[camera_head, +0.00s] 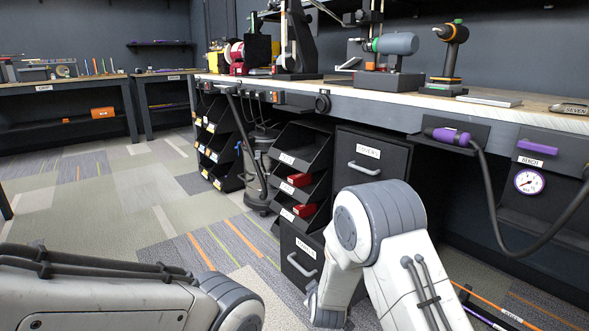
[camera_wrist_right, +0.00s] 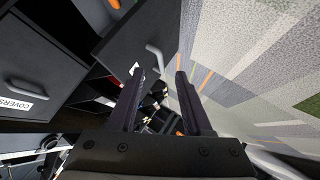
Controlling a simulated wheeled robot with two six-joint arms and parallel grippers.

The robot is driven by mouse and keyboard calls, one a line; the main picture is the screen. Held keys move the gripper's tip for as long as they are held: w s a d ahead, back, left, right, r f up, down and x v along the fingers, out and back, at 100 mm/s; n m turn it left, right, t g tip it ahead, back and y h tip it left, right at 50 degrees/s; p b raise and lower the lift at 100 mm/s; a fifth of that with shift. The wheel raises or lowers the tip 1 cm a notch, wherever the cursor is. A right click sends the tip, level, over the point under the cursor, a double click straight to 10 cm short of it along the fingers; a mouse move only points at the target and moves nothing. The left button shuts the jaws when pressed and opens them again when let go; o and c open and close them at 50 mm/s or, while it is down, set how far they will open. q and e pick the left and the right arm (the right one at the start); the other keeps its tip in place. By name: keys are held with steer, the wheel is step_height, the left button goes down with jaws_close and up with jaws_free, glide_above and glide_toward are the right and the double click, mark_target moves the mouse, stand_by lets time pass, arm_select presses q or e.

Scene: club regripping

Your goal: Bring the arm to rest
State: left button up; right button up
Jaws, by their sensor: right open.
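My right arm (camera_head: 385,225) stands bent at the lower right of the head view, in front of the workbench drawers. Its fingers cannot be made out there. In the right wrist view my right gripper (camera_wrist_right: 158,95) is open, with its two dark fingers apart and nothing between them. It points along the cabinet front, with carpet to the right. My left arm (camera_head: 120,295) lies across the lower left of the head view, and its gripper is out of the picture.
A long workbench (camera_head: 495,113) with tools runs along the right. Below it are black drawers (camera_head: 366,168), bins (camera_head: 300,175) and a hose (camera_head: 490,190). A drawer handle (camera_wrist_right: 155,58) is near the right gripper in the wrist view. Carpet (camera_head: 120,200) is clear at left.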

steer(key=s+d+r+m+g, duration=0.3)
steer(key=s+d, duration=0.1)
steer(key=s, duration=0.4)
steer(key=s+d+r+m+g, duration=0.2)
steer(key=s+d+r, duration=0.15)
steer(key=s, duration=0.55)
steer(key=s+d+r+m+g, duration=0.3)
steer(key=s+d, duration=0.2)
steer(key=s, duration=0.3)
steer(key=s+a+r+n+g+p, duration=0.2)
steer(key=s+a+r+n+p, duration=0.5)
steer(key=s+a+r, duration=0.6)
step_height(320, 180, up, 37)
steer(key=a+p, duration=0.1)
steer(key=p, duration=3.6)
steer(key=shift+s+g+y, duration=0.3)
steer(key=shift+s+y, duration=0.05)
steer(key=shift+y, duration=0.05)
steer(key=shift+w, duration=0.1)
